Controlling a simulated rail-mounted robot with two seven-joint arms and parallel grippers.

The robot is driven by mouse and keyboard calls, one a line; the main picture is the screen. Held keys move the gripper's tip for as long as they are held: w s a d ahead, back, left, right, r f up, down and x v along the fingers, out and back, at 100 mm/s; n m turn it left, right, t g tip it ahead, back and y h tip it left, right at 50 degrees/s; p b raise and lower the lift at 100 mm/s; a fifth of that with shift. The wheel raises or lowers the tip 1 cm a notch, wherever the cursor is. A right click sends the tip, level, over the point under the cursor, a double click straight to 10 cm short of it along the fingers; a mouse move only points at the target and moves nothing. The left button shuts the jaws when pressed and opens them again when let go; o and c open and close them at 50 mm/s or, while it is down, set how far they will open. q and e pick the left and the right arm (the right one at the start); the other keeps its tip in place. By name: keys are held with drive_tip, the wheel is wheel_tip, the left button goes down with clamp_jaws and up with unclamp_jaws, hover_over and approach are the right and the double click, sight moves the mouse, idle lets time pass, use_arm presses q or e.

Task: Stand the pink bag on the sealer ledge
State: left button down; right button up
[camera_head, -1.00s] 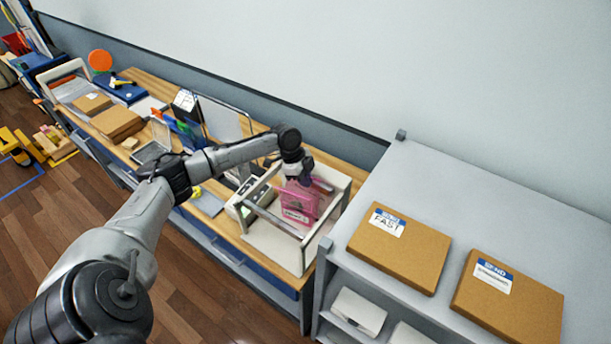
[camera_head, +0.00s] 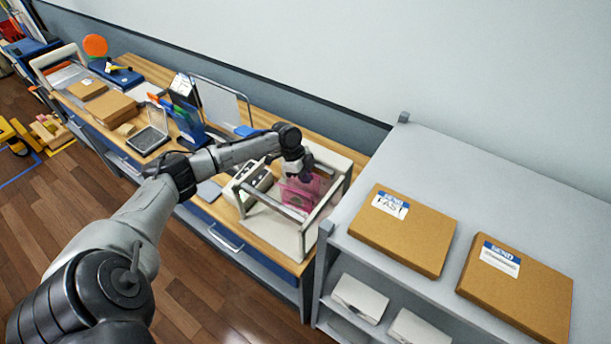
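The pink bag (camera_head: 304,193), see-through, is upright inside a white open-framed unit (camera_head: 273,226) that looks like the sealer, on the wooden bench. My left gripper (camera_head: 298,174) is at the top of the bag, reaching down over the frame. Its fingertips are partly hidden by the wrist and small, so I cannot tell whether they are shut on the bag. I cannot tell whether the bag's bottom touches the ledge. My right gripper is not in view.
A grey shelf unit (camera_head: 480,180) with two brown boxes (camera_head: 403,229) stands at the right, close to the frame. White boxes (camera_head: 360,297) sit on its lower shelf. A tray (camera_head: 147,139), cartons (camera_head: 108,107) and a blue holder (camera_head: 190,125) stand on the bench at the left.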

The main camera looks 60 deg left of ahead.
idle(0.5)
use_arm(q)
drive_tip(key=shift+f, duration=0.5)
idle(0.3)
drive_tip(key=c, duration=1.3)
unclamp_jaws()
drive_tip(key=shift+r, duration=0.1)
wheel_tip(320, 180, up, 6)
drive_tip(key=p, duration=0.5)
wheel_tip(320, 180, up, 6)
drive_tip(key=p, duration=0.5)
